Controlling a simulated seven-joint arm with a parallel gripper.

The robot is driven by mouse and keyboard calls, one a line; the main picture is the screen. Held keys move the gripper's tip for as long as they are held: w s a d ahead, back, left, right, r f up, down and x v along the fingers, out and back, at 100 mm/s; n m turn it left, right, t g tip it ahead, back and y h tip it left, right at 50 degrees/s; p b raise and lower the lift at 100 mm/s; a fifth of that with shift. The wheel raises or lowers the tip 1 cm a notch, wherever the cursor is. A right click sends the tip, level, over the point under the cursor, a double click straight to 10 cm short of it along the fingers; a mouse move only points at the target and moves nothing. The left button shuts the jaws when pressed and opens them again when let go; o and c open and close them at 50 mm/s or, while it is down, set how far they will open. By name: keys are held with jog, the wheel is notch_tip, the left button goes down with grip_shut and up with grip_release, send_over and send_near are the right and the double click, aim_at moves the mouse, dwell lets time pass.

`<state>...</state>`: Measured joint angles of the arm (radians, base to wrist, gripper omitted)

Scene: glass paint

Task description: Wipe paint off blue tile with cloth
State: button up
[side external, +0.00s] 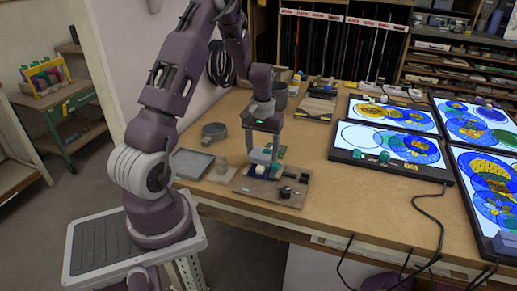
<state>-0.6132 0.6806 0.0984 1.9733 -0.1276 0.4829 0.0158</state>
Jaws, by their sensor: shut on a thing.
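My gripper (262,163) points down over a small dark board (262,192) near the left front of the wooden table. It is shut on a small whitish bundle (261,169), which looks like the cloth. Dark blue shows around the bundle, which looks like the blue tile (252,173), mostly hidden by the fingers and the cloth. The cloth is low at the tile; I cannot tell whether they touch. Any paint on the tile is too small to make out.
Small dark objects (287,191) sit on the board's right part. Lit panels with round coloured glass designs (390,145) fill the right side. The table's middle (330,190) is clear.

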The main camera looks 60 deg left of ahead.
jog(key=shift+s+a, duration=0.5)
jog(key=shift+w+d+f, duration=0.1)
jog(key=shift+w+d, duration=0.4)
dwell(0.6)
jog(key=shift+r, duration=2.55)
jog(key=shift+w, duration=0.1)
